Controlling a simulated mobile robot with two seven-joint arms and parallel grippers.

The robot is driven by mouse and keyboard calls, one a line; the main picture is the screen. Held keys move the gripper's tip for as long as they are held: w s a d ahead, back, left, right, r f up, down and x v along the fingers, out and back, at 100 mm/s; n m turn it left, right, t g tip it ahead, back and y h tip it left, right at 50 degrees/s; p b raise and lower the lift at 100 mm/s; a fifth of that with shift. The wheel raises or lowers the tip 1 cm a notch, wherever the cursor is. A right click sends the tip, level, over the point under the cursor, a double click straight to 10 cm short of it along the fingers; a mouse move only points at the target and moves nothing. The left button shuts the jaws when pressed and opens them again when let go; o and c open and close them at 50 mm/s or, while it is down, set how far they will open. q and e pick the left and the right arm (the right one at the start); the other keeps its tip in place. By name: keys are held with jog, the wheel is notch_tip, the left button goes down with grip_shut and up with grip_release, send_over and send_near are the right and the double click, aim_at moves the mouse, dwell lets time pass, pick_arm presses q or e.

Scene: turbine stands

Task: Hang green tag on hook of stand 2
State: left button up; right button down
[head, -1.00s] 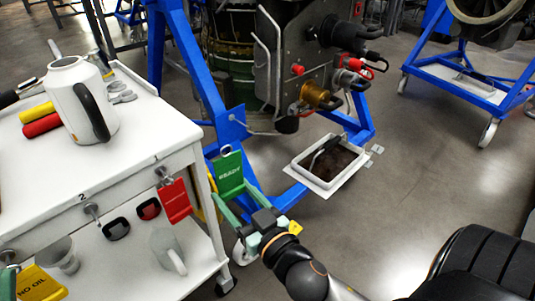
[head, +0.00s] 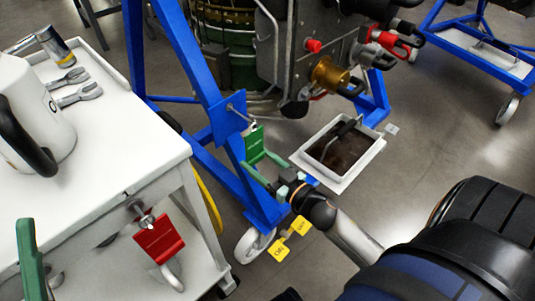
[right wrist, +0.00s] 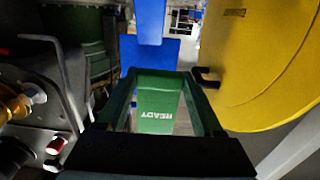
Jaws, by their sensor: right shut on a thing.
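The green tag (head: 254,143) is upright, its top ring beside the tip of a metal hook (head: 240,114). I cannot tell whether the ring is around the hook. The hook sticks out from a plate on the blue stand (head: 185,70); no stand number is readable. My right gripper (head: 268,168) is shut on the tag's lower part. In the right wrist view the tag (right wrist: 158,105) reads READY between my fingers, with the blue plate (right wrist: 150,52) beyond. A green finger of my left gripper (head: 31,258) shows at the lower left; its opening is hidden.
The white cart (head: 120,135) at left carries a white jug (head: 35,110) and wrenches (head: 70,85). A red tag (head: 160,240) hangs on its front hook. A white tray (head: 338,180) lies right of my gripper. Yellow tags (head: 279,250) show below my right wrist.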

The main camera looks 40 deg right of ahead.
aim_at(254, 154)
jog(key=shift+y, duration=0.3)
jog(key=shift+w+d+f+b, duration=0.1)
jog(key=shift+w+d+f, duration=0.3)
jog(key=shift+w, duration=0.3)
jog(key=shift+w+d+f+b, duration=0.2)
jog(key=shift+w+f, duration=0.3)
jog(key=shift+w, duration=0.2)
jog(key=shift+w+d+f+b, duration=0.1)
jog(key=shift+w+d+f, duration=0.3)
jog(key=shift+w, duration=0.3)
jog(key=shift+a, duration=0.1)
jog(key=shift+w, duration=0.15)
jog(key=shift+p, duration=0.4)
jog(key=shift+w+a+p, duration=0.1)
jog(key=shift+w+p, duration=0.25)
jog(key=shift+w, duration=0.1)
grip_release()
